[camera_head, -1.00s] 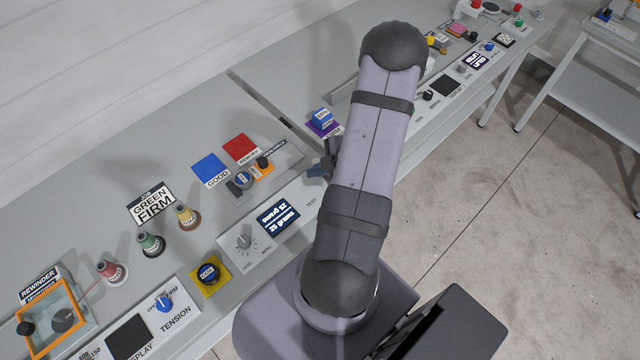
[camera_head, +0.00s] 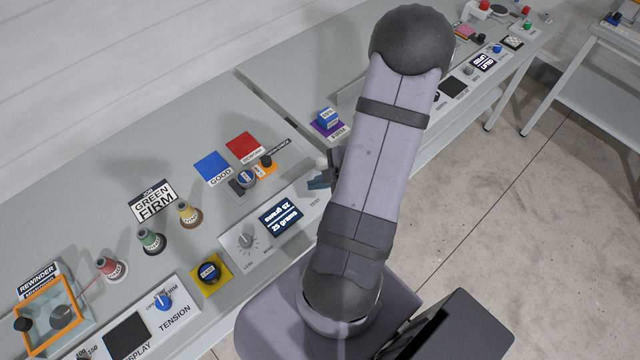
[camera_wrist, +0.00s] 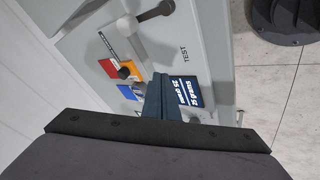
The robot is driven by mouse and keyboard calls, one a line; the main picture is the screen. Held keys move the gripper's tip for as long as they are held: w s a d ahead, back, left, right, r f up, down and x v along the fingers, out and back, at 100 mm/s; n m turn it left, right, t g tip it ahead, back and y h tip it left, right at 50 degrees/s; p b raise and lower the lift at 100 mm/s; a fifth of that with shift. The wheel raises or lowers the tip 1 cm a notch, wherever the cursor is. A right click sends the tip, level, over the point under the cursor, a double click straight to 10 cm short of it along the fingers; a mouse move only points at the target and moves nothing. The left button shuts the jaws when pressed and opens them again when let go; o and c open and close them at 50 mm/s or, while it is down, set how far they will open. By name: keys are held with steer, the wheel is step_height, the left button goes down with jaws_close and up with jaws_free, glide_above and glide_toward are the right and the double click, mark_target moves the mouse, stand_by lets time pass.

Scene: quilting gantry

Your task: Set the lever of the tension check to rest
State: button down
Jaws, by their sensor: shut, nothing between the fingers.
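The lever of the tension check shows in the wrist view as a pale ball knob (camera_wrist: 127,25) on a dark rod (camera_wrist: 150,13), near the top of the picture. It lies over the light grey panel beside the word TEST (camera_wrist: 183,52). In the head view a pale knob (camera_head: 321,164) shows just above my gripper (camera_head: 318,183), partly hidden by my arm. My gripper (camera_wrist: 155,92) is shut and empty. In the wrist view its fingers are apart from the knob, which lies beyond their tips. I cannot tell the height between them.
A display (camera_head: 281,216) reading 25 grams and a grey dial (camera_head: 246,241) are on the panel to the left. Blue (camera_head: 211,167) and red (camera_head: 244,147) pads lie behind. Several thread spools stand at left.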

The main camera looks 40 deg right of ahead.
steer(key=shift+s+a+r+p, duration=0.2)
steer(key=shift+s+r+p, duration=0.2)
steer(key=shift+r, duration=0.3)
steer(key=shift+s+a+r+p, duration=0.25)
steer(key=shift+s+r+p, duration=0.1)
steer(key=shift+s+r, duration=0.25)
steer(key=shift+s+a+r+p, duration=0.2)
steer(key=shift+s+r+p, duration=0.2)
steer(key=shift+r, duration=0.35)
